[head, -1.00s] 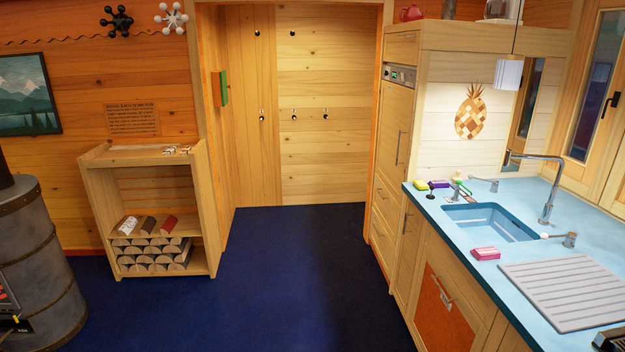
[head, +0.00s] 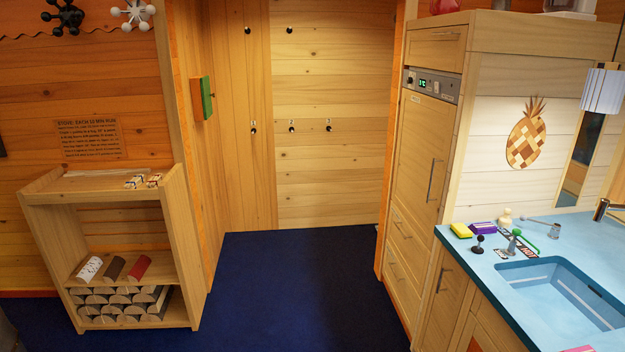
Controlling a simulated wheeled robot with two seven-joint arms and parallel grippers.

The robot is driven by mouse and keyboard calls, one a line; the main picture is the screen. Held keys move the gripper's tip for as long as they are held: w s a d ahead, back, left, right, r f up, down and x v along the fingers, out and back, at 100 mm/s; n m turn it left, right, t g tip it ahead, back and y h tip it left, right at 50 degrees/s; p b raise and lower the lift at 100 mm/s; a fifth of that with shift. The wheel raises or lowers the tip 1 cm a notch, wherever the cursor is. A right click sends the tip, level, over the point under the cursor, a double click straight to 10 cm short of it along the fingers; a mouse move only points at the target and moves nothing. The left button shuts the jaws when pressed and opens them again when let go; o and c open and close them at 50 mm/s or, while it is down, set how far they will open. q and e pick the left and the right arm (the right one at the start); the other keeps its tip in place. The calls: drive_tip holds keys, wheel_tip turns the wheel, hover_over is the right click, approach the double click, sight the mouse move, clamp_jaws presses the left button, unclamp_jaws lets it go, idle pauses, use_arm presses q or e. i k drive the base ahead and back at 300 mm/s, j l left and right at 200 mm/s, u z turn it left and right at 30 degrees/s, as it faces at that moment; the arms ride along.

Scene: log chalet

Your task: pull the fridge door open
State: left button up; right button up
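The fridge door (head: 418,150) is a tall wooden panel in the built-in cabinet at the right of centre. It looks shut. A vertical metal handle (head: 434,180) sits near its right side. Above the door is a dark control strip (head: 432,84) with a small green display. Drawers with handles lie below the door. Neither of my grippers shows in the head view.
The blue counter (head: 480,262) with its sink (head: 560,300) juts out at the lower right, close to the cabinet. A log shelf (head: 120,250) stands at the left. The dark blue floor (head: 300,290) between them is clear.

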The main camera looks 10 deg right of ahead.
sight(427, 122)
drive_tip(key=i+z, duration=0.15)
drive_tip(key=i, duration=0.4)
drive_tip(key=i+j+z, duration=0.2)
drive_tip(key=i, duration=0.35)
drive_tip(key=i+j+z, duration=0.15)
drive_tip(key=i, duration=0.35)
